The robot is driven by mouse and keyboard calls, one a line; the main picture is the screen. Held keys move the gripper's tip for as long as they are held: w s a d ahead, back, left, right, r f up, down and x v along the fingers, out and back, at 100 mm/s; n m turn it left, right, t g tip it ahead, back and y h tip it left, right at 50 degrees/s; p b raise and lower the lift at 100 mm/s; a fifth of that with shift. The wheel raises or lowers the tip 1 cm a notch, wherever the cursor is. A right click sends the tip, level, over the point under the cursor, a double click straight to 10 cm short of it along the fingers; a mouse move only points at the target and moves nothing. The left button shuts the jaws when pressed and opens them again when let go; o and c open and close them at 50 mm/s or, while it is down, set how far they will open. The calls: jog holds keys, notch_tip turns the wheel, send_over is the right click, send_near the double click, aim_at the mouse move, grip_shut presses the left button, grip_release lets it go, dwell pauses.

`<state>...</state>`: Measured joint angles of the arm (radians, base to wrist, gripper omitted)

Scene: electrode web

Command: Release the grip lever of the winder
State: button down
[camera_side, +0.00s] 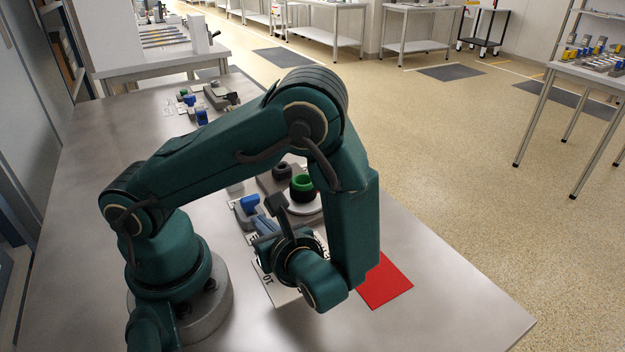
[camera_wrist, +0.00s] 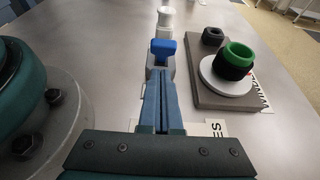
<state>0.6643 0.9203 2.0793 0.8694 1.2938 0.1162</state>
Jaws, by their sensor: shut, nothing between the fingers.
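A blue lever-shaped part (camera_wrist: 163,48) stands on a light grey base in the wrist view, straight ahead of my gripper (camera_wrist: 160,78). The blue part (camera_side: 248,203) also shows in the side view. My blue-grey fingers are shut with nothing between them. Their tips appear just in front of the blue part; I cannot tell whether they touch it. Right of it, a grey plate (camera_wrist: 212,99) carries a pale disc (camera_wrist: 226,85) with a black cup with a green rim (camera_wrist: 236,59). I cannot tell for sure which part is the winder's grip lever.
A white knobbed piece (camera_wrist: 165,22) stands behind the blue part. A dark nut-like piece (camera_wrist: 213,36) sits on the grey plate. White lettered cards (camera_side: 284,294) lie below my gripper. A red square (camera_side: 386,282) lies to the right, with clear table beyond.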

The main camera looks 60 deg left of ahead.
aim_at(248, 196)
jog(key=shift+a+r, duration=0.25)
jog(key=shift+a, duration=0.3)
jog(key=shift+a+r, duration=0.25)
jog(key=shift+a, duration=0.25)
jog(key=shift+a+r, duration=0.3)
jog(key=shift+r, duration=0.05)
jog(key=shift+a+r, duration=0.55)
jog(key=shift+a, duration=0.15)
jog(key=shift+a+r, duration=0.25)
jog(key=shift+a, duration=0.35)
jog(key=shift+a+r, duration=0.25)
jog(key=shift+a, duration=0.3)
jog(key=shift+r, duration=0.1)
jog(key=shift+r, duration=0.7)
